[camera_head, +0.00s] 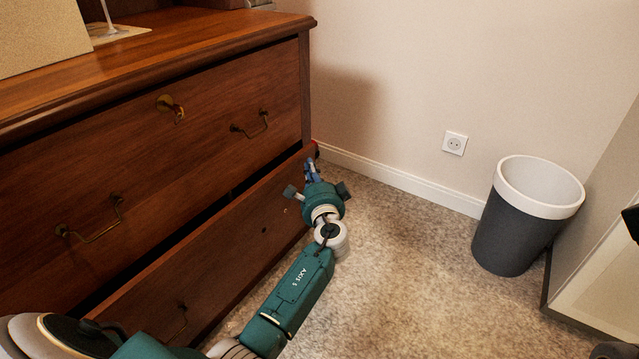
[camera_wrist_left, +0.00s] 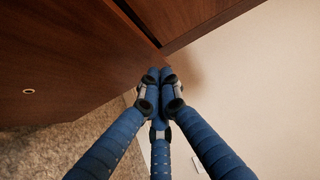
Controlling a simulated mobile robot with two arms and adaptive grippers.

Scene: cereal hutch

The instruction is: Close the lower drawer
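The lower drawer (camera_head: 215,255) of the brown wooden hutch stands partly open, with a dark gap above its front. My left gripper (camera_head: 311,168) is at the right end of the drawer front, close to the hutch's right corner. In the left wrist view its blue fingers (camera_wrist_left: 160,76) come together at the tips with nothing between them. The drawer front (camera_wrist_left: 60,60) fills the left of that view. I cannot tell whether the fingertips touch the wood.
The upper drawer (camera_head: 190,135) is shut, with two brass handles and a key in its lock. A grey bin (camera_head: 515,235) with a white rim stands on the carpet at right. The carpet (camera_head: 400,270) between hutch and bin is clear. A wall (camera_head: 400,90) rises behind.

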